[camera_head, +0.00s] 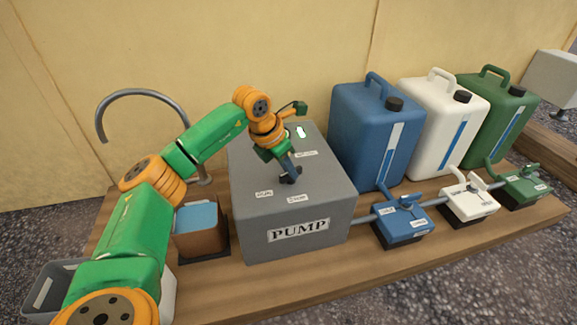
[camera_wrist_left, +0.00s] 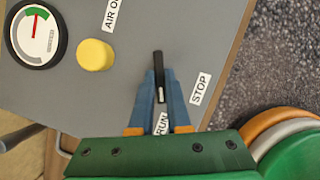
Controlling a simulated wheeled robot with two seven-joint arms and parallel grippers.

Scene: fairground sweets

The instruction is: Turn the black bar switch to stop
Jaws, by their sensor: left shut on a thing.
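The black bar switch (camera_wrist_left: 158,62) is on top of the grey pump box (camera_head: 300,226). My left gripper (camera_head: 289,175) reaches down to it from above. In the left wrist view, the blue fingers of this gripper (camera_wrist_left: 159,85) are shut on the bar, one on each side. The white mark on the bar's near end points toward the RUN label (camera_wrist_left: 161,124), which lies partly between the fingers. The STOP label (camera_wrist_left: 200,88) lies to the right of the bar. My right gripper is not in view.
A gauge (camera_wrist_left: 36,34) and a yellow button (camera_wrist_left: 95,55) are on the box top. Blue (camera_head: 360,140), white (camera_head: 437,125) and green (camera_head: 497,120) canisters stand to the right, with valve blocks in front. A curved pipe (camera_head: 140,92) rises at the left.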

